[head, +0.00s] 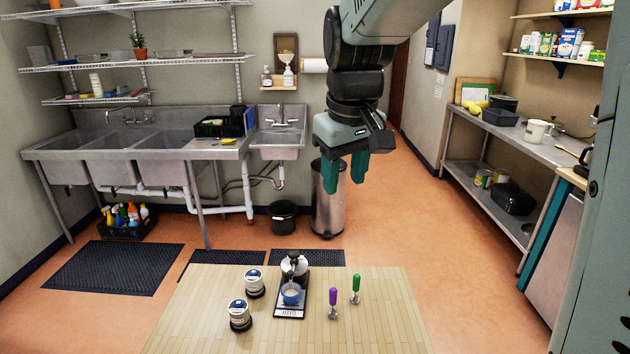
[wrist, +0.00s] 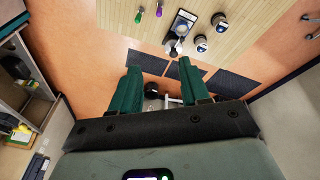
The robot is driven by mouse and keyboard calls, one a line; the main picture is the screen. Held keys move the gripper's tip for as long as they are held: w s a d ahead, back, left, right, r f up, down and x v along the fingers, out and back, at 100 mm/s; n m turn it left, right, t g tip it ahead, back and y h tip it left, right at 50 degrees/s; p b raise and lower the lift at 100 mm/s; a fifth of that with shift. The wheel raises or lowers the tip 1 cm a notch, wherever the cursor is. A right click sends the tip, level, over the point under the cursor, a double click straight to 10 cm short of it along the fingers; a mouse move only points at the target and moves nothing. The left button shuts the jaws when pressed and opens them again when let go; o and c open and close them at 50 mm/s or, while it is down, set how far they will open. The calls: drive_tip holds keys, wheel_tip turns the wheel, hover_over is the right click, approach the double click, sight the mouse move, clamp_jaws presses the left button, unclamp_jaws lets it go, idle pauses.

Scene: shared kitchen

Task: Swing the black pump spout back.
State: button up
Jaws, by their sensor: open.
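A pump dispenser (head: 294,266) with a silvery body and a dark top stands at the back of a black tray (head: 290,313) on the wooden table. The black pump spout (head: 293,256) is small here, and its exact direction is hard to tell. A blue cup (head: 291,294) with pale contents sits in front of the dispenser. The dispenser also shows in the wrist view (wrist: 172,46), beyond my fingertips. My gripper (head: 344,178) is open and empty, with teal fingers pointing down. It is high above and apart from the dispenser, to its right in the head view.
Two dark-and-white jars (head: 255,283) (head: 240,315) stand left of the tray. A purple-handled tool (head: 333,299) and a green-handled tool (head: 356,286) stand to its right. The table (head: 395,320) is clear at its right side. Sinks and a steel bin (head: 329,210) are behind.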

drive_tip(key=w+a+f+n+g, duration=0.1)
drive_tip(key=w+a+f+n, duration=0.1)
drive_tip(key=w+a+f, duration=0.35)
drive_tip(key=n+g, duration=0.2)
drive_tip(key=n, duration=0.1)
approach(290, 272)
wheel_tip(290, 272, down, 8)
drive_tip(key=shift+s+f, duration=0.1)
clamp_jaws()
